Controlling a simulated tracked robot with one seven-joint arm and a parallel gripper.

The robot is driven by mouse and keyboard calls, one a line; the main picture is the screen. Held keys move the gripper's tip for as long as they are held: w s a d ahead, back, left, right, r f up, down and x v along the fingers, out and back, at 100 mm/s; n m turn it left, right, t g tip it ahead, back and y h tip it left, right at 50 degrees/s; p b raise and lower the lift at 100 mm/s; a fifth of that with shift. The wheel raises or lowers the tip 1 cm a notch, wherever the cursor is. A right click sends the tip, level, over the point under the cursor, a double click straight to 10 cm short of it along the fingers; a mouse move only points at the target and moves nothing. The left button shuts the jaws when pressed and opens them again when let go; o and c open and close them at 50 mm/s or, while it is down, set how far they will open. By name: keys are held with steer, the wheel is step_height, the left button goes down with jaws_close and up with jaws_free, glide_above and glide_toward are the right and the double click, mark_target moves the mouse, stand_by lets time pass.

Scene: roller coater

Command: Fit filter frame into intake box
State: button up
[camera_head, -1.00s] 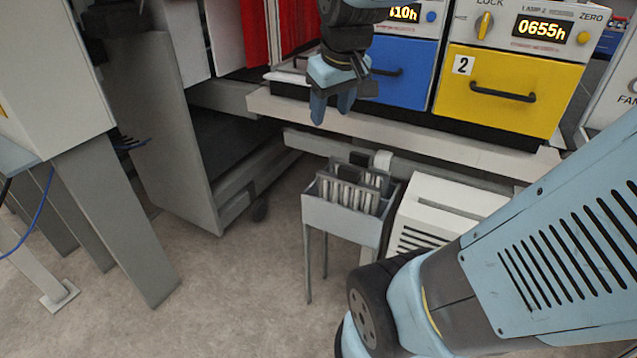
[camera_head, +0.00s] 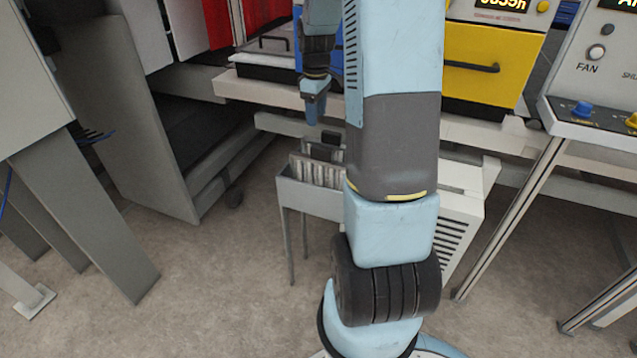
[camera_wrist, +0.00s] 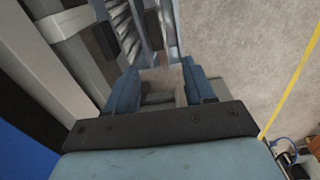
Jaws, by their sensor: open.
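Slatted filter frames (camera_head: 318,170) with dark handles stand upright in a grey bin on thin legs (camera_head: 310,198), partly hidden behind my arm. A white box with louvre slots (camera_head: 452,215) stands on the floor to the right of the bin; I cannot tell if it is the intake box. My gripper (camera_head: 312,115) points down, open and empty, above the back of the bin. In the wrist view, my gripper (camera_wrist: 163,85) has its fingers apart, with a slatted frame (camera_wrist: 122,25) and dark handles (camera_wrist: 152,28) just beyond them, not touched.
A pale bench ledge (camera_head: 250,92) runs behind my gripper, below the yellow drawer unit (camera_head: 485,68) and a blue one mostly hidden. A control console (camera_head: 590,120) on legs stands at the right. Floor at the front left (camera_head: 210,290) is clear.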

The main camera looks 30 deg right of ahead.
step_height(320, 180, down, 3)
steer(key=d, duration=0.1)
glide_above(321, 160)
steer(key=w, duration=0.2)
steer(key=f, duration=0.7)
steer(key=shift+d+f, duration=0.25)
steer(key=shift+f, duration=0.05)
steer(key=f, duration=0.2)
steer(key=s+f, duration=0.1)
steer(key=f, duration=0.1)
steer(key=shift+d, duration=0.1)
steer(key=shift+f, duration=0.7)
jaws_close()
